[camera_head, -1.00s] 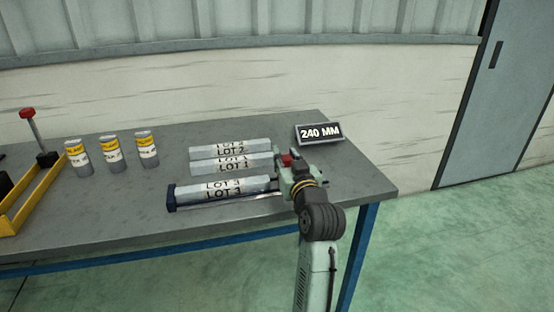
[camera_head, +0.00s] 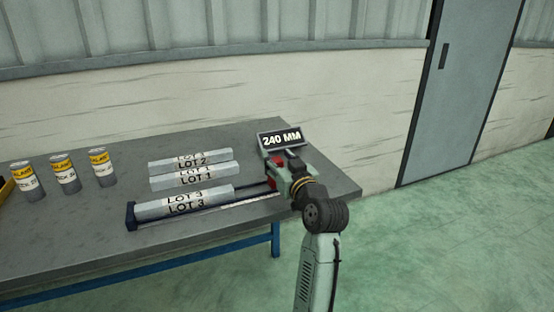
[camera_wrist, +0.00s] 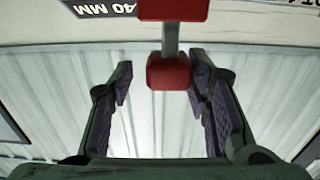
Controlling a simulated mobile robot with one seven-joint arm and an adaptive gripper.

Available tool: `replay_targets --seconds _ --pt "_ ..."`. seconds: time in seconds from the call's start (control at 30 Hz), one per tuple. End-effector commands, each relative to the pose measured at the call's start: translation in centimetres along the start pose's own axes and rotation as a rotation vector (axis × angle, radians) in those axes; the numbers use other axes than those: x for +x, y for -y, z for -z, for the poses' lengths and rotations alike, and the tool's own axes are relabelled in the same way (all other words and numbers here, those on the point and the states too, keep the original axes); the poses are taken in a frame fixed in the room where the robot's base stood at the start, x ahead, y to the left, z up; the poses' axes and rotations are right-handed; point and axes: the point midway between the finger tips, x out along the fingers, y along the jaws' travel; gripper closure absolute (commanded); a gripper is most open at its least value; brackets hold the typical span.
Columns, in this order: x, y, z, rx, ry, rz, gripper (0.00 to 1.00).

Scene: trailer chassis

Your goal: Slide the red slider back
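The red slider (camera_head: 275,184) is on a dark measuring rail (camera_head: 215,209) at the table's right. In the wrist view its red block (camera_wrist: 168,72) and grey post are between my finger pads, close to the right pad; another red block is at the top edge. My gripper (camera_head: 285,168) is at the slider, and in the wrist view its fingers (camera_wrist: 165,90) are apart. I cannot tell whether the right pad touches. A grey bar marked LOT 3 (camera_head: 185,203) lies along the rail, with a gap between its right end and the slider.
A sign reading 240 MM (camera_head: 281,139) stands just behind my gripper. Bars marked LOT 1 and LOT 2 (camera_head: 191,165) lie behind the rail. Several yellow-labelled cans (camera_head: 64,174) stand at left. The table's (camera_head: 80,245) right edge is near.

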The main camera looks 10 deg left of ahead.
Motion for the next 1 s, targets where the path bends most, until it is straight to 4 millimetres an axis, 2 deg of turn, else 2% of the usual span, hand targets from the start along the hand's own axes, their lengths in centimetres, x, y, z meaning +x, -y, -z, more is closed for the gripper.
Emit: replay_targets --seconds 0.3,0.43,0.57,0.8,1.0 --pt "-0.1 0.2 -0.1 0.001 0.001 0.003 0.52" --pt "-1.0 0.1 -0.1 0.001 0.001 0.001 0.52" --pt "-3.3 0.1 -0.1 0.001 0.0 0.0 0.52" --pt "-8.5 0.0 -0.1 0.001 0.001 0.0 0.52" --pt "-11.2 0.0 0.0 0.0 0.0 0.0 0.52"
